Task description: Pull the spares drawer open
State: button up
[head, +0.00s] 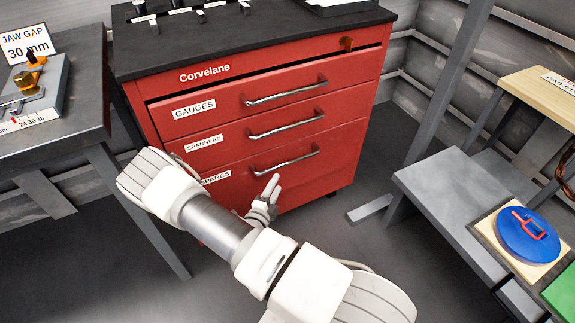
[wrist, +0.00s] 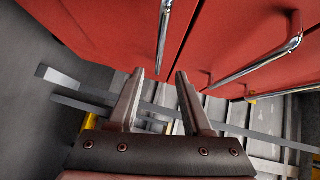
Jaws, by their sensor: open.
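The spares drawer (head: 322,183) is the lowest of three in the red cabinet, and its front looks flush with the cabinet. Its label is partly hidden by my arm. Its silver bar handle (head: 286,163) is in clear view. My gripper (head: 271,188) is open and empty, just below and in front of this handle, apart from it. In the wrist view the open fingers (wrist: 160,75) point toward the red drawer fronts. A handle (wrist: 165,35), apparently the spares one, lies just beyond the fingertips, in line with the gap between them.
The spanners handle (head: 287,124) and gauges handle (head: 287,91) are above. A grey bench (head: 75,110) stands left of the cabinet. On the right are a grey bench (head: 440,185) with a blue disc (head: 528,235) and a post (head: 450,85). Floor before the cabinet is clear.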

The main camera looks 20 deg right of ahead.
aim_at(288, 163)
jog(key=b+x, duration=0.3)
jog(key=x, duration=0.9)
jog(key=shift+w+d, duration=0.15)
jog(key=shift+w, duration=0.1)
grip_shut()
dwell(0.8)
